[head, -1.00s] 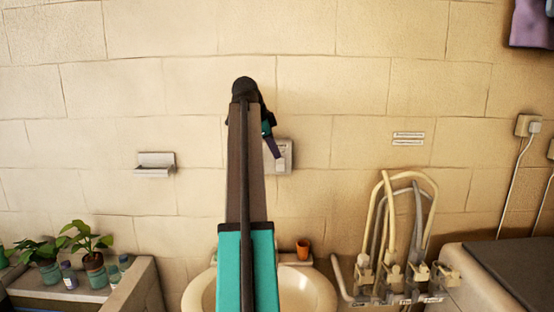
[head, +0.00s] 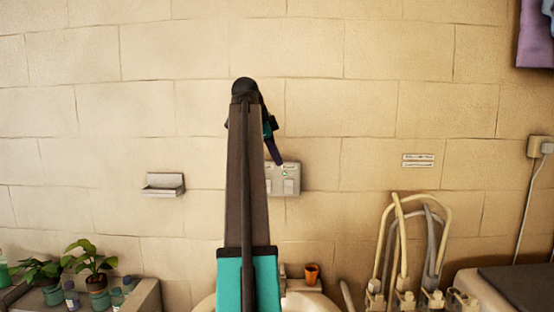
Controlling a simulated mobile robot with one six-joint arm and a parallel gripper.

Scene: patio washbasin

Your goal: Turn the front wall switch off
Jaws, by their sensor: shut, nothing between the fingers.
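The front wall switch (head: 290,182) is a pale grey plate on the stone wall, just right of my arm in the head view. It has a light rocker and a small green spot near its upper middle. I cannot tell whether the tip touches the plate.
A washbasin (head: 312,299) with an orange cup (head: 312,272) stands below the switch. A soap shelf (head: 163,186) is on the wall at left. Potted plants (head: 92,262) stand at lower left, looped hoses (head: 399,235) at lower right. The wall above is bare.

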